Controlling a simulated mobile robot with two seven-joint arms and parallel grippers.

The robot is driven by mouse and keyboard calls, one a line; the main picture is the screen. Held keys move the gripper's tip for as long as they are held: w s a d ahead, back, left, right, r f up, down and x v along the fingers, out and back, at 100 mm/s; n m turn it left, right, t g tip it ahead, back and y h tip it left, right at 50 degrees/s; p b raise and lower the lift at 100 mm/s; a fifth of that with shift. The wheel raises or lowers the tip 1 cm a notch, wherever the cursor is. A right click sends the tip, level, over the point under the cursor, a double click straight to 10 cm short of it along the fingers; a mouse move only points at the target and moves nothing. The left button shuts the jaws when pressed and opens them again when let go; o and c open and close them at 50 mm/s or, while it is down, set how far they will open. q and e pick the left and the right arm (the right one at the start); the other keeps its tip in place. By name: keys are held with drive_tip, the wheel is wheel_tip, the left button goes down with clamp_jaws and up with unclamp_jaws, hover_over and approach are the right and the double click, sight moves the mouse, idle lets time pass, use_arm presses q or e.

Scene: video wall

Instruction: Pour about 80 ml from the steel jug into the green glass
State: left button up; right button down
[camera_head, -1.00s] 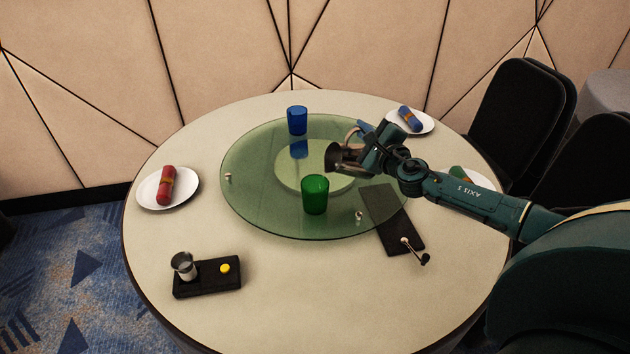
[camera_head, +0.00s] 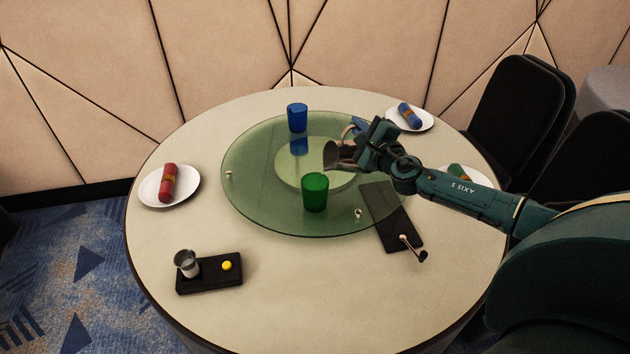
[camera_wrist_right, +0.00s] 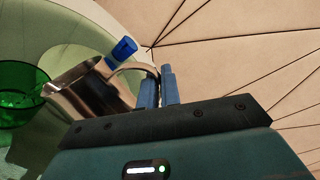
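The steel jug (camera_head: 340,157) is tilted, its mouth toward the left, above the glass turntable. My right gripper (camera_head: 361,129) is shut on its handle; in the right wrist view the blue fingers (camera_wrist_right: 159,90) close around the handle, with the jug body (camera_wrist_right: 88,92) to their left. The green glass (camera_head: 315,194) stands upright on the turntable, below and slightly left of the jug's mouth. It also shows at the left edge of the right wrist view (camera_wrist_right: 18,92). No liquid stream is visible, and I cannot see the glass's fill level. My left gripper is out of view.
The turntable (camera_head: 252,192) carries a blue glass (camera_head: 297,118) at the back. A black tray (camera_head: 209,285) with a small metal cup (camera_head: 187,264) and yellow button (camera_head: 227,266) is front left. A dark mat (camera_head: 385,208) and crank (camera_head: 412,247) lie right. Napkin plates (camera_head: 150,187) stand around the edge.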

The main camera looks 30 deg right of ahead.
sight(348, 129)
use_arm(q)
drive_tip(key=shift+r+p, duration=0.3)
use_arm(e)
drive_tip(key=shift+a+r, duration=0.2)
use_arm(q)
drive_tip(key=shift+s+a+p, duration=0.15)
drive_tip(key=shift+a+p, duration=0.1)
drive_tip(key=shift+p, duration=0.25)
use_arm(e)
drive_tip(key=shift+w+a+r+n, duration=0.1)
drive_tip(key=shift+a+r+n, duration=0.05)
drive_tip(key=shift+a+n, duration=0.2)
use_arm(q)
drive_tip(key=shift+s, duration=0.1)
use_arm(e)
drive_tip(key=shift+a, duration=0.15)
use_arm(q)
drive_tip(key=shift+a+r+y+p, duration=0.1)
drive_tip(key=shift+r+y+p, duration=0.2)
drive_tip(key=shift+p, duration=0.45)
use_arm(e)
drive_tip(key=shift+a+r+n, duration=0.2)
drive_tip(key=shift+a+n, duration=0.15)
drive_tip(key=shift+a, duration=0.1)
